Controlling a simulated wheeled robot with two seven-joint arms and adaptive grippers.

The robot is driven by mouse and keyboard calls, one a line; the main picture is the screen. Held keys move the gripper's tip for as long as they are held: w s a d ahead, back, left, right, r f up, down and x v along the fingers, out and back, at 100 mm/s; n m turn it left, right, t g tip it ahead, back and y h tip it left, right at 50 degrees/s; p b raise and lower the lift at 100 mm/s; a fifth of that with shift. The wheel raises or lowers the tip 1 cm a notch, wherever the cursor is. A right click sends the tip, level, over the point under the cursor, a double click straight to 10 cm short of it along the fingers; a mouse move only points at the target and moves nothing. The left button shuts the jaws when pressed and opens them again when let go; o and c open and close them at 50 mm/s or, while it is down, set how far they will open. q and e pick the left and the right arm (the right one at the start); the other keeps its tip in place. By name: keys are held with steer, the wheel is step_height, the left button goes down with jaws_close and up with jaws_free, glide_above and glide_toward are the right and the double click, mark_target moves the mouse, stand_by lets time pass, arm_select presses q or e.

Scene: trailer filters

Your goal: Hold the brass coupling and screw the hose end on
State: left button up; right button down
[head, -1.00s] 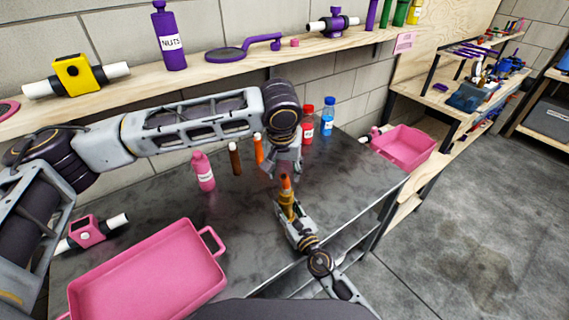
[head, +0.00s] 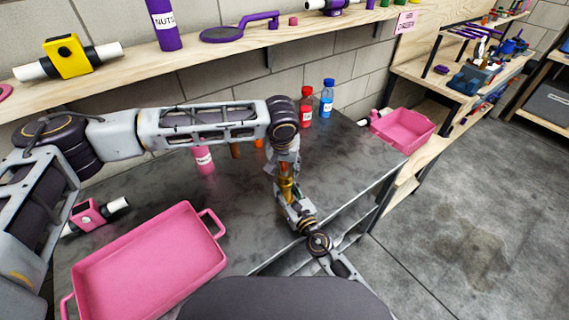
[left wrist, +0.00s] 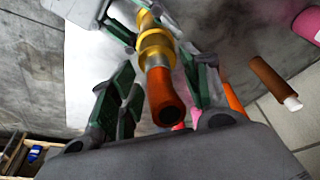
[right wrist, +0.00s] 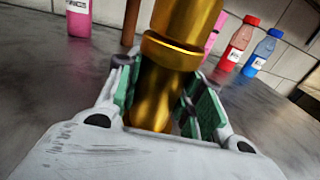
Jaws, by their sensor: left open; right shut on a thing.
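The brass coupling (head: 286,188) stands upright in my right gripper (head: 291,199), above the dark bench. In the right wrist view the fingers are shut around the lower part of the coupling (right wrist: 160,95). An orange hose end (left wrist: 164,95) sits against the coupling's upper end, in line with it; how far it is threaded cannot be seen. My left gripper (head: 284,172) is directly above, pointing down. In the left wrist view its open green-padded fingers are on either side of the hose end, apart from it. The head view mostly hides the hose end behind this gripper.
Behind the grippers stand a pink bottle (head: 203,160), a brown cylinder (left wrist: 272,78), another orange piece (head: 258,143), and red (head: 306,113) and blue (head: 326,99) bottles. A pink tray (head: 150,262) lies front left and a pink bin (head: 403,130) far right. The bench's right part is clear.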

arm_select(q)
steer(key=shift+c, duration=0.4)
jaws_close()
steer(key=shift+m, duration=0.3)
